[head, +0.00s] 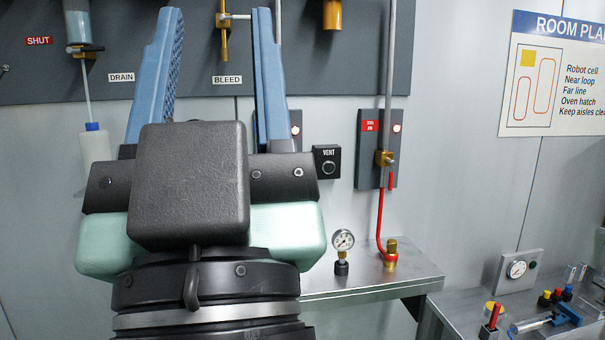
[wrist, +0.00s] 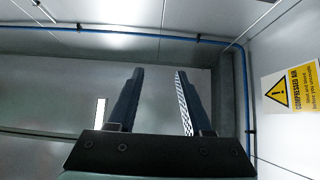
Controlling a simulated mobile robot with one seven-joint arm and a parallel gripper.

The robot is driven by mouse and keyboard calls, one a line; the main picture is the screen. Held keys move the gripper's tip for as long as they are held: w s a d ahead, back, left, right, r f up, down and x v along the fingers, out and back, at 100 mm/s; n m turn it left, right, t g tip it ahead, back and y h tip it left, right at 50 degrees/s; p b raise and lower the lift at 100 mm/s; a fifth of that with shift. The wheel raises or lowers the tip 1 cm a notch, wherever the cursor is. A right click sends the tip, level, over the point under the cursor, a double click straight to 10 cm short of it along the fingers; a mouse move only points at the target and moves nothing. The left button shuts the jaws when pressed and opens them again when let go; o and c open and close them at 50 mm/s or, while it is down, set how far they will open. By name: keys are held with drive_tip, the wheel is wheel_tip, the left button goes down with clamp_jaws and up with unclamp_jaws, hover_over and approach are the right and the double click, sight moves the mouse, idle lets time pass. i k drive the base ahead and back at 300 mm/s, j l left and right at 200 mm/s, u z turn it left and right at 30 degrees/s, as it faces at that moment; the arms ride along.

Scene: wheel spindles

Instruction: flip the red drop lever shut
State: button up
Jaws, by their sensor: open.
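The red drop lever (head: 391,181) hangs down beside a brass valve (head: 385,158) on a vertical grey pipe in the head view. A dark backing plate with a red label (head: 370,126) is behind it. My gripper (head: 217,14) is left of the lever, in the foreground, with its blue fingers spread and pointing up. Nothing is between the fingers. The wrist view shows the open gripper (wrist: 158,73) facing a bare grey wall and ceiling; the lever is not in that view.
A dark panel with DRAIN (head: 121,77) and BLEED (head: 227,79) labels is behind my gripper. A VENT box (head: 327,161) is between my gripper and the lever. Below, a steel shelf (head: 362,283) carries a gauge (head: 342,242) and a brass fitting (head: 390,257) with a red hose.

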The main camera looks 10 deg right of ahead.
sight(389, 161)
drive_tip(key=i+l+z, duration=0.25)
drive_tip(key=i+l, duration=0.55)
drive_tip(key=l, duration=0.2)
drive_tip(key=i+l+z, duration=0.3)
drive_tip(key=i+l, duration=0.5)
drive_tip(key=i, duration=0.1)
